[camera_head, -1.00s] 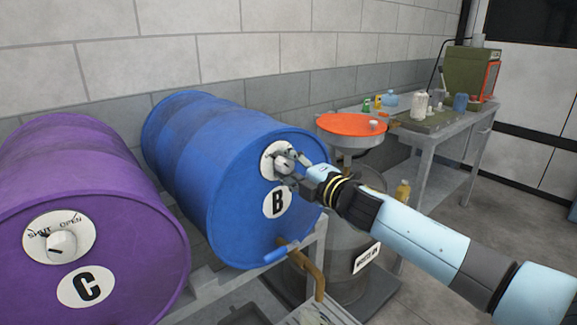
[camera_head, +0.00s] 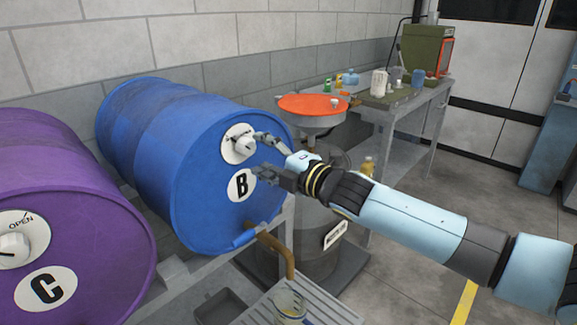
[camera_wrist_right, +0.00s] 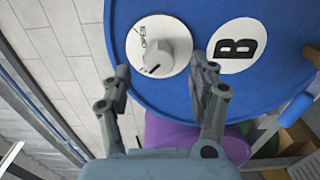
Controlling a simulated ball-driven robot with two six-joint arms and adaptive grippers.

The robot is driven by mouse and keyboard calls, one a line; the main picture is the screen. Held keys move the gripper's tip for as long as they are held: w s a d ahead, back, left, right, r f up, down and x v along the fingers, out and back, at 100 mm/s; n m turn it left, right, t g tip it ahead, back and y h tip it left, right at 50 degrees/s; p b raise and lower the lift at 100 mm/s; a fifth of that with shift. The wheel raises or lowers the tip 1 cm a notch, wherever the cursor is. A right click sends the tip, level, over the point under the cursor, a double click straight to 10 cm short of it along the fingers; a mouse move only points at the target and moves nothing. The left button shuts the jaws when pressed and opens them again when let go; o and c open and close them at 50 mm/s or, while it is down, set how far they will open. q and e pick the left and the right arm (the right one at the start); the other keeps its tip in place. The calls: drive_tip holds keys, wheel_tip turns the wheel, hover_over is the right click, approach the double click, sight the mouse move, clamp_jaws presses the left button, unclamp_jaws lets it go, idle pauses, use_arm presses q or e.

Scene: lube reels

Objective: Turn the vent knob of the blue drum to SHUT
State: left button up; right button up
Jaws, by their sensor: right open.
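The blue drum (camera_head: 175,150) lies on its side on a rack, its end marked B. Its white vent knob (camera_head: 245,144) sits on a round white plate (camera_head: 231,155) above the B label. In the right wrist view the knob (camera_wrist_right: 154,56) shows with OPEN legible beside it and a dark mark at its edge; I cannot read SHUT there. My right gripper (camera_head: 261,155) is open and empty, its fingers spread in front of the drum end. In the wrist view the fingertips (camera_wrist_right: 161,66) lie either side of the knob, apart from it. My left gripper is not in view.
A purple drum (camera_head: 70,190) marked C lies to the left with its own knob (camera_head: 12,247). A blue-handled tap (camera_head: 245,238) sticks out below the blue drum. An orange-topped funnel (camera_head: 313,104) stands behind my right arm. A bench (camera_head: 420,110) with bottles is at the back.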

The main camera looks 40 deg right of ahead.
drive_tip(key=s, duration=0.7)
drive_tip(key=shift+s+d, duration=0.2)
drive_tip(key=shift+d, duration=0.05)
idle(0.5)
